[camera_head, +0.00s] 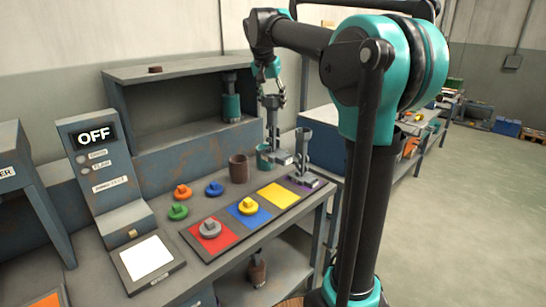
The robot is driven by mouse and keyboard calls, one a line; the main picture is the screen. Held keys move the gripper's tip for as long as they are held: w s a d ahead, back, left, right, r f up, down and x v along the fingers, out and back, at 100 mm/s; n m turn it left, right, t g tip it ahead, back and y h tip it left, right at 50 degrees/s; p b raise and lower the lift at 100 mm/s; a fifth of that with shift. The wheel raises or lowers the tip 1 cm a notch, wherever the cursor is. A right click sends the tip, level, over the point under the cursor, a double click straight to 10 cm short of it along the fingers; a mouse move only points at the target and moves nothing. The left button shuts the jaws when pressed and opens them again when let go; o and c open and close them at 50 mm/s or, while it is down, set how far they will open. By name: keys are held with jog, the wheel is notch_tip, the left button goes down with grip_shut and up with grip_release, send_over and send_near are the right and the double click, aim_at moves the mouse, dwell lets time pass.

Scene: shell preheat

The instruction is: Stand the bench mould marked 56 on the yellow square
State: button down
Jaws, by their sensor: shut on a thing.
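My gripper (272,97) is shut on the top of a grey bench mould (272,130), a tall post on a flat foot. It hangs upright over the back of the bench, behind the yellow square; whether its foot touches anything I cannot tell. The yellow square (279,196) is bare and lies between the blue square (236,220) and the purple square (316,184). A second grey mould (303,152) of like shape stands on the purple square, just right of the held one. No number is readable on either mould.
A teal cup (263,158) and a brown cup (238,169) stand close behind the squares. A yellow knobbed disc (248,207) sits on blue, a grey one (210,228) on red. Loose orange, blue and green discs lie left. A shelf box (185,72) rises behind.

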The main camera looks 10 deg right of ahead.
aim_at(272, 143)
notch_tip(272, 143, down, 16)
jog(key=shift+f, duration=0.1)
dwell(0.5)
jog(key=c, duration=0.6)
grip_release()
jog(key=v, duration=1.2)
jog(key=s+d+f+n+y, duration=0.1)
jog(key=s+d+f+n, duration=0.2)
jog(key=s+f, duration=1.1)
jog(key=s+d+f+n+y, duration=0.1)
jog(key=s+d+f+n, duration=0.2)
jog(key=s+f, duration=1.1)
notch_tip(272, 143, down, 4)
jog(key=shift+d+r, duration=0.1)
jog(key=shift+d, duration=0.75)
